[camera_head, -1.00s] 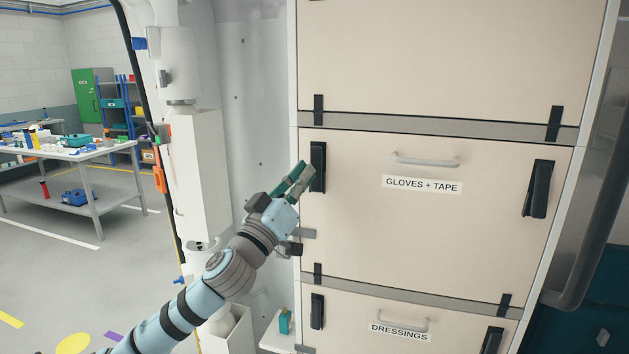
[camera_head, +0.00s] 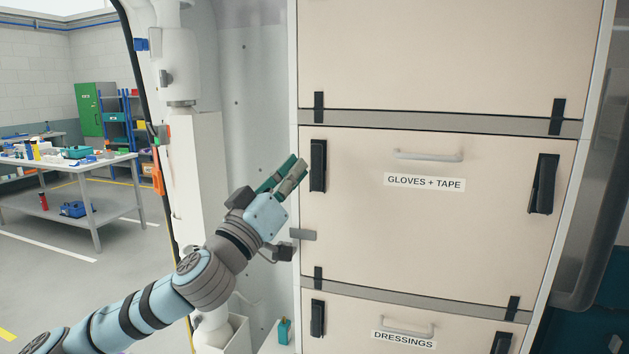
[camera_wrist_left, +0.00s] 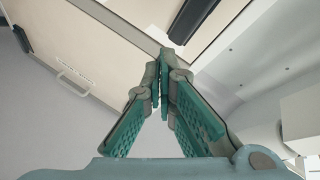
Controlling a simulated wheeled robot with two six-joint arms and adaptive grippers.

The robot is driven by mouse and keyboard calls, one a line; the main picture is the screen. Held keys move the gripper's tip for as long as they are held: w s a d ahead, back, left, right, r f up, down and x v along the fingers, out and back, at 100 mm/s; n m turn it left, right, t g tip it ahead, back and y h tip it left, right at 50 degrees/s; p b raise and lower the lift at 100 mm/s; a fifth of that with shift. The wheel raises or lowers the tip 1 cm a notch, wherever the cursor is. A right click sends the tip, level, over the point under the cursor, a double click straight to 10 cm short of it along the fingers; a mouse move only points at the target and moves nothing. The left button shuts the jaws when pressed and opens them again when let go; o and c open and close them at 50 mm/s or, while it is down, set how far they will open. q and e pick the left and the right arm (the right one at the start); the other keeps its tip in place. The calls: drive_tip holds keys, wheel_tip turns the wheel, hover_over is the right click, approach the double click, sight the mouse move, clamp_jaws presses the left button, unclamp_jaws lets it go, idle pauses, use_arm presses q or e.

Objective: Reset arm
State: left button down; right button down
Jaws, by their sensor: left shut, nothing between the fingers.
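My left arm comes in from the lower left in the head view. Its gripper (camera_head: 291,172) is shut and empty, its green fingers pointing up and to the right. The fingertips are just left of the black left latch (camera_head: 318,166) of the "GLOVES + TAPE" panel (camera_head: 480,235), and a gap shows between them. In the left wrist view the gripper's fingertips (camera_wrist_left: 166,60) meet, with nothing between them. A beige panel with a handle (camera_wrist_left: 75,80) is at the left of that view. My right gripper is not in view.
A "DRESSINGS" panel (camera_head: 365,345) is below, with a small teal bottle (camera_head: 284,331) to its left. A white column (camera_head: 195,160) stands left of the gripper. A cluttered workbench (camera_head: 95,170) is far left, with open floor in front.

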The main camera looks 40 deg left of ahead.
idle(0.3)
use_arm(q)
wheel_tip(320, 180, down, 31)
drive_tip(key=s+d+m+g+y, duration=0.1)
drive_tip(key=s+g+y, duration=0.1)
drive_tip(key=g, duration=0.7)
drive_tip(key=s+d+f+m+g+h, duration=0.25)
drive_tip(key=s+d+f+g, duration=0.3)
drive_tip(key=s+f, duration=0.65)
drive_tip(key=s+d+f+m+g+h, duration=0.1)
drive_tip(key=s+d+f+m+g, duration=0.5)
drive_tip(key=s+f, duration=0.6)
wheel_tip(320, 180, down, 18)
drive_tip(key=s+a+n, duration=0.1)
drive_tip(key=n, duration=0.2)
drive_tip(key=s+a+f+g, duration=0.1)
drive_tip(key=s+f, duration=1.2)
drive_tip(key=s, duration=0.1)
drive_tip(key=shift+s+f, duration=0.2)
